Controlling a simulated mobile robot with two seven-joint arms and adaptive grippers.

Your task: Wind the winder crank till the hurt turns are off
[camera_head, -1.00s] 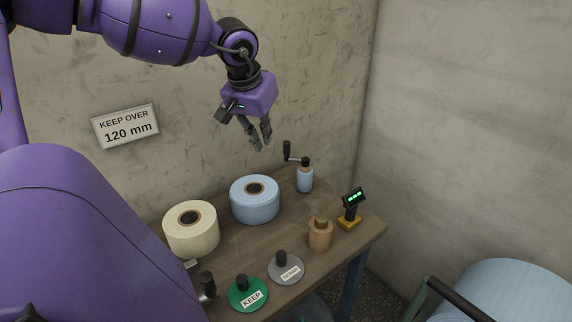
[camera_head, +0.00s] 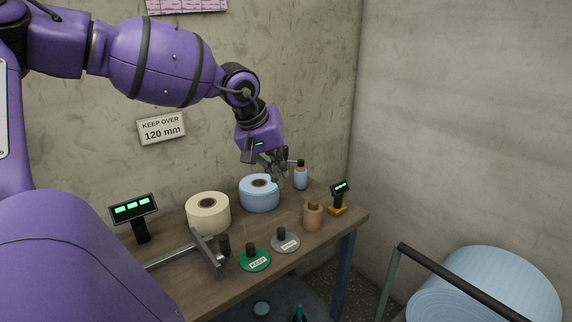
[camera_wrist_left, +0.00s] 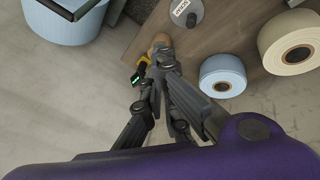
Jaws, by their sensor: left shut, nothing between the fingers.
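A small light-blue winder spool (camera_head: 300,178) with a dark top stands at the bench's far corner. Its crank arm (camera_head: 292,162) points left towards my left gripper (camera_head: 278,179); the crank's dark grip is hidden behind the fingers. My left gripper is shut and empty, close beside the crank; I cannot tell whether it touches. In the left wrist view its fingers (camera_wrist_left: 165,70) come together and the spool is not clear. A large light-blue roll (camera_head: 259,197) lies just left of the gripper, also seen in the wrist view (camera_wrist_left: 222,75). No hurt turns can be made out. My right gripper is not in view.
A cream roll (camera_head: 208,215), a metal slide gauge (camera_head: 207,252), a green KEEP disc (camera_head: 256,261), a grey SCRAP disc (camera_head: 285,242), a tan bobbin (camera_head: 312,216) and a small display (camera_head: 339,190) stand on the bench (camera_head: 240,287). A larger display (camera_head: 133,210) stands left.

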